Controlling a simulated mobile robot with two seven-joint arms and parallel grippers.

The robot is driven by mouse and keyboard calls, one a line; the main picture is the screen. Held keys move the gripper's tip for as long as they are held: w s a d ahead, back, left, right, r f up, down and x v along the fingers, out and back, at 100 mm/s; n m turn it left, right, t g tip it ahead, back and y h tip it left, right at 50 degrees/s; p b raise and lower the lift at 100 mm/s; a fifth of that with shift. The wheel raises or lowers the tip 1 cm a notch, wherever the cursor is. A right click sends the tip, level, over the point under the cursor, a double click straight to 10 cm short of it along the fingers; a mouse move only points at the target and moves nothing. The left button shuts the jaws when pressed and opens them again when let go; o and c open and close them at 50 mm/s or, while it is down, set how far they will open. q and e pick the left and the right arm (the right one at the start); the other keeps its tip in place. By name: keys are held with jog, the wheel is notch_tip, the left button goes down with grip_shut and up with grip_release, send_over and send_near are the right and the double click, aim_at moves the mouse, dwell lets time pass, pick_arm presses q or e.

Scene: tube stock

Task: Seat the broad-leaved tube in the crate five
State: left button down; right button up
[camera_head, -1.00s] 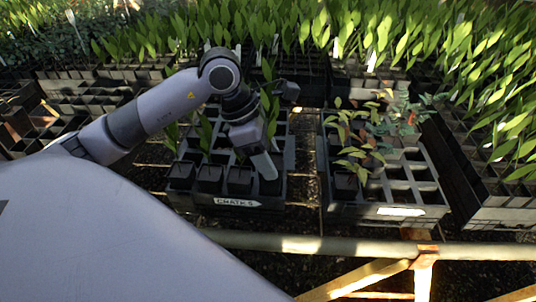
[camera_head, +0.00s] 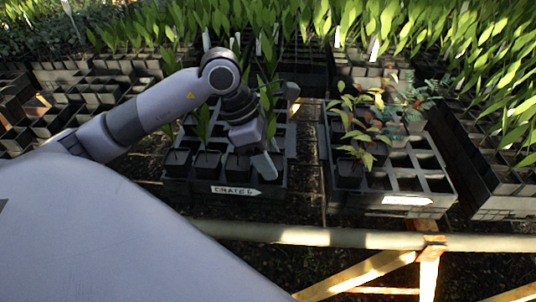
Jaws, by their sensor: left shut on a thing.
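Crate five (camera_head: 212,197) is a black crate left of centre, with a white pointed label on its front; the digit is hard to read. My right gripper is not in view.
A second black crate (camera_head: 430,210) stands to the right, holding reddish and yellow-leaved plants (camera_head: 355,130) and several empty cells. Dense trays of leafy plants fill the back and right. A pale rail (camera_head: 350,240) runs across the front.

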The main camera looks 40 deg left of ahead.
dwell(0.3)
pick_arm(q)
jog(key=shift+f, duration=0.2)
jog(key=shift+f+b, duration=0.15)
jog(key=shift+b, duration=0.2)
jog(key=shift+c, duration=1.7)
grip_release()
jog(key=v, duration=0.6)
jog(key=shift+w, duration=0.1)
jog(key=shift+a+r, duration=0.15)
jog(key=shift+r, duration=0.5)
